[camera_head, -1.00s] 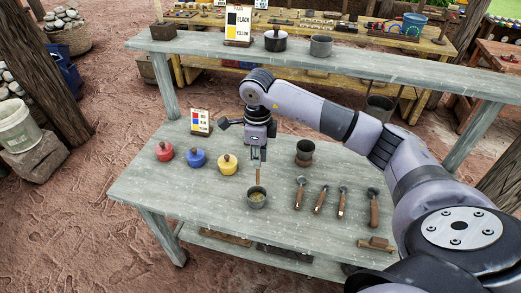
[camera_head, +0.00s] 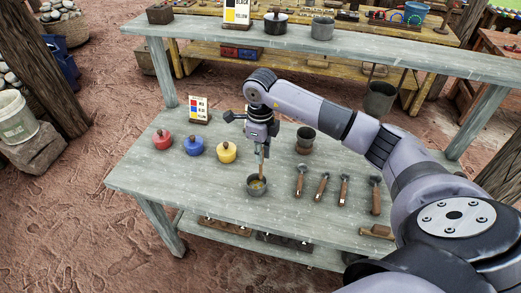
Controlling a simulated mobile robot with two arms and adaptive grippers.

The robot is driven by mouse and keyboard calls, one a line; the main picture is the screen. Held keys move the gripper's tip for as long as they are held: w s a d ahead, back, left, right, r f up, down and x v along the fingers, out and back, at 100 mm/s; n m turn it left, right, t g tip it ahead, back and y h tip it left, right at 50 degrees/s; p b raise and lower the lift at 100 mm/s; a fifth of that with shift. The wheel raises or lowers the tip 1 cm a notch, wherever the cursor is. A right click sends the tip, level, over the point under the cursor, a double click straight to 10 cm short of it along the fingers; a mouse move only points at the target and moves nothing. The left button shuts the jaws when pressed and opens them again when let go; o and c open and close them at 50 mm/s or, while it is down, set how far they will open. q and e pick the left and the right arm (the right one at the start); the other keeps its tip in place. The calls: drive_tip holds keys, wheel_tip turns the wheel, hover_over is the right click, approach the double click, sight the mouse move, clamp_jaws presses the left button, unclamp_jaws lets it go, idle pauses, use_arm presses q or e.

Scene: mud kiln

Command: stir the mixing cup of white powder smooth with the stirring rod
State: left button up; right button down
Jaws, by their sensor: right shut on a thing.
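The mixing cup (camera_head: 257,190) is a small grey cup near the front of the grey-green table. What shows of its inside looks yellowish; I cannot make out white powder or how smooth it is. My right gripper (camera_head: 264,149) is above the cup and slightly right of it, shut on the brown stirring rod (camera_head: 262,172). The rod points down with its lower end inside the cup, leaning a little, and its tip is hidden. My left gripper is not in view.
Red (camera_head: 162,140), blue (camera_head: 193,146) and yellow (camera_head: 227,152) lidded pots stand left of the cup. A dark cup (camera_head: 305,142) stands behind right. Several wooden-handled tools (camera_head: 322,190) lie to the right. A colour card (camera_head: 199,110) stands at the back, below a raised shelf (camera_head: 380,48).

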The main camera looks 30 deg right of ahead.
drive_tip(key=shift+f+b, duration=2)
drive_tip(key=shift+f, duration=0.9)
drive_tip(key=shift+w+b, duration=0.1)
drive_tip(key=shift+b, duration=0.2)
